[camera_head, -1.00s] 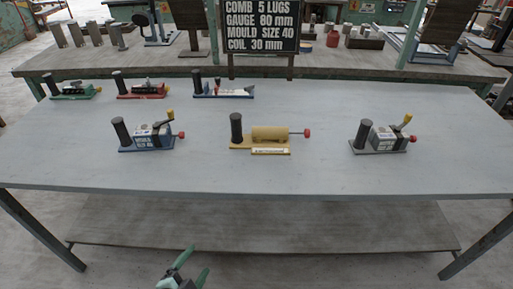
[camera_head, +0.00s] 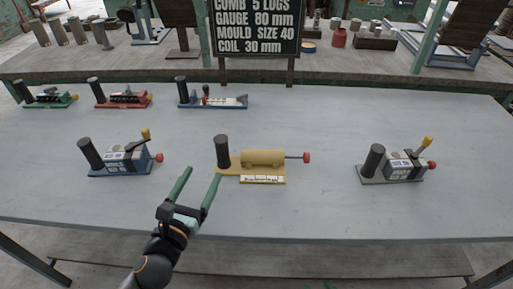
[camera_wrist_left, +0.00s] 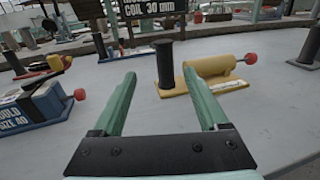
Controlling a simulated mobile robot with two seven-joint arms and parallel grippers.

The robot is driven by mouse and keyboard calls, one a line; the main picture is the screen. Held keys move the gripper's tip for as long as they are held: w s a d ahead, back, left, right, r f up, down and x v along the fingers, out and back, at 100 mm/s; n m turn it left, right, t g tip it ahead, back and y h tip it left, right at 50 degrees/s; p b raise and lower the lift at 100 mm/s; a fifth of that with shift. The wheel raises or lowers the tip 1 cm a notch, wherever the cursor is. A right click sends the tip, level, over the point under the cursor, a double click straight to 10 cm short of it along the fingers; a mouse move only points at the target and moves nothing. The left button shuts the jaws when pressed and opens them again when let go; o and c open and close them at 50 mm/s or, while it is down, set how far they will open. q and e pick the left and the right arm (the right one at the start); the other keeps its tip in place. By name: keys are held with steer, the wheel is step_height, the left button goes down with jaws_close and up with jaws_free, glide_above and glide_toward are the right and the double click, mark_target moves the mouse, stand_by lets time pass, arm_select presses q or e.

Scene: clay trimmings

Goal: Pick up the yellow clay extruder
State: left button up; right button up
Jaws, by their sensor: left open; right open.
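The yellow clay extruder (camera_head: 263,159) lies on the grey table, with a yellow base, a dark upright cylinder at its left end and a red knob on a rod at its right. It also shows in the left wrist view (camera_wrist_left: 212,66), beyond the right finger. My left gripper (camera_head: 202,175) is open and empty, in front and to the left of the extruder, apart from it. In the left wrist view its fingers (camera_wrist_left: 159,74) are spread, with the dark cylinder showing between them.
A blue device (camera_head: 122,158) stands left of the extruder and a grey one (camera_head: 393,166) to its right. Green (camera_head: 48,98), red (camera_head: 122,97) and blue-based (camera_head: 213,97) devices stand in the back row. A black sign (camera_head: 256,28) stands behind. The table front is clear.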

mark_target(219, 151)
arm_select(q)
steer(key=x, duration=0.6)
steer(key=shift+w+d, duration=0.15)
steer(key=shift+w, duration=0.2)
steer(key=shift+d+f+b+x, duration=0.1)
steer(key=shift+x, duration=0.8)
steer(key=shift+d+f+b+x, duration=0.1)
steer(key=shift+d+f+x, duration=0.05)
steer(key=shift+x, duration=0.75)
steer(key=shift+d+f+b+x, duration=0.1)
steer(key=shift+x, duration=0.8)
jaws_close()
steer(key=shift+r, duration=0.15)
